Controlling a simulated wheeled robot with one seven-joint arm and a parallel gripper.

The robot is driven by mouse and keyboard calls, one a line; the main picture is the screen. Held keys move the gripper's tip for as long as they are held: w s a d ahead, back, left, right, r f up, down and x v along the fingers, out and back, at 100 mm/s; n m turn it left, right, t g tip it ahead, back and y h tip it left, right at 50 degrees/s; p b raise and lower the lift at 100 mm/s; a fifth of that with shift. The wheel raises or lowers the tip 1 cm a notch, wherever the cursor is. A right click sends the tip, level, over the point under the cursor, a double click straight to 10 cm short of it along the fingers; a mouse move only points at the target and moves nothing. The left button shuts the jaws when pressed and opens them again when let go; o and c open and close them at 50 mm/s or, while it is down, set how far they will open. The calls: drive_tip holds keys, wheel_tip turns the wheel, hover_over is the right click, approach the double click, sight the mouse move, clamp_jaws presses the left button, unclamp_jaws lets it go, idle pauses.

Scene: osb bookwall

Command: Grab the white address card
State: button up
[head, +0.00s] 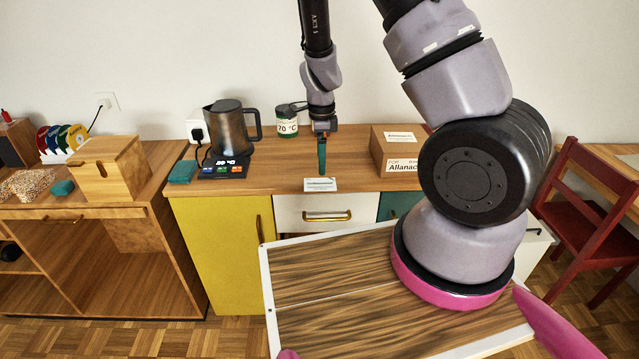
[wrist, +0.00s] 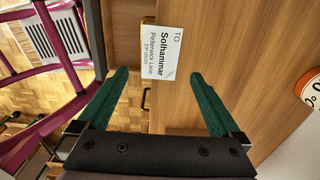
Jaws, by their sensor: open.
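The white address card (head: 320,184) lies flat at the front edge of the wooden counter, above the white drawer. In the wrist view the card (wrist: 161,53) shows printed text reading "TO Solhammar", and its end reaches the counter's edge. My gripper (head: 321,172) is above the counter just behind the card in the head view. In the wrist view my gripper (wrist: 158,88) has its two green fingers spread wide, with the card beyond and between the fingertips. Nothing is between the fingers.
A cardboard box (head: 398,150) with labels stands right of the card. The counter (head: 262,173) left of the card is clear. A drawer handle (head: 327,216) sits below.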

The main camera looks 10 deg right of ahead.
sight(320, 184)
wheel_tip(320, 184, down, 7)
drive_tip(key=shift+w+a+r, duration=0.1)
drive_tip(key=shift+a+r, duration=0.05)
idle(0.4)
drive_tip(key=c, duration=1.2)
